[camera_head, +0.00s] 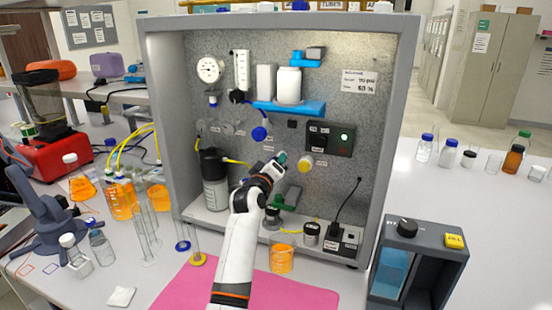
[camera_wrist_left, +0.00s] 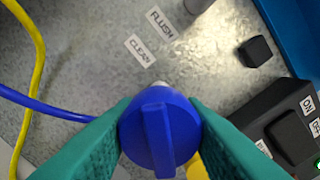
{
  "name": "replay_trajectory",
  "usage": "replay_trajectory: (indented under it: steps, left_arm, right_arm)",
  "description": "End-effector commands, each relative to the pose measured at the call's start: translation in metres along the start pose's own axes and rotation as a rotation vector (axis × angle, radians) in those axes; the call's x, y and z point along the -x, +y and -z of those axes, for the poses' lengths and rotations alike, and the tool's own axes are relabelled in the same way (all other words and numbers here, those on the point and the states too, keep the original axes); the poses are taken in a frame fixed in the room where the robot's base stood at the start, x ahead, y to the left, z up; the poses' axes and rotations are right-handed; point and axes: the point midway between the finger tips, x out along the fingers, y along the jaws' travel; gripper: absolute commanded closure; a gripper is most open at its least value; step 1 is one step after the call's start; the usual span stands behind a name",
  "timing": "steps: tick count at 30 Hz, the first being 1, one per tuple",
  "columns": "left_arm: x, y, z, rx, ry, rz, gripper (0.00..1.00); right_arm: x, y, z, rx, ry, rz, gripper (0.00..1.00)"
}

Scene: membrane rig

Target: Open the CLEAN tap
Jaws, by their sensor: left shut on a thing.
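My left gripper (camera_head: 281,157) reaches up to the rig's grey back panel (camera_head: 225,140) in the head view. In the left wrist view its two teal fingers (camera_wrist_left: 160,135) are shut on a round blue tap knob (camera_wrist_left: 158,130), one on each side. The knob's raised ridge runs nearly upright in that view. A CLEAN label (camera_wrist_left: 140,50) and a FLUSH label (camera_wrist_left: 160,23) are on the panel above it. In the head view the gripper hides the held knob. My right gripper is not in view.
Another blue knob (camera_head: 259,133) is up and left of the gripper; a yellow knob (camera_head: 305,163) is to its right. A black switch box (camera_head: 330,138) with a green light is close by. A dark-lidded bottle (camera_head: 215,180) stands left of my arm, an orange-filled beaker (camera_head: 282,258) in front.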

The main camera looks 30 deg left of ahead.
Motion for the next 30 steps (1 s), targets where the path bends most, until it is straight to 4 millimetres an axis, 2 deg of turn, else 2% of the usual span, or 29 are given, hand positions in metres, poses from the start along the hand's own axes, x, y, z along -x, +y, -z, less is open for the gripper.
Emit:
replay_trajectory:
  steps: [3, 15, 30]
  left_arm:
    - [0.000, -0.003, -0.001, 0.113, 0.003, -0.002, 0.87]
    - [0.000, -0.003, -0.001, 0.416, 0.002, -0.002, 0.87]
    - [0.000, -0.001, 0.000, 0.551, 0.001, -0.001, 0.87]
  right_arm:
    - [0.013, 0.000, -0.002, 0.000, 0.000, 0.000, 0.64]
    - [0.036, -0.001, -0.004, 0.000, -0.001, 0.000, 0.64]
    - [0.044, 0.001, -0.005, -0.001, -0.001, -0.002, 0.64]
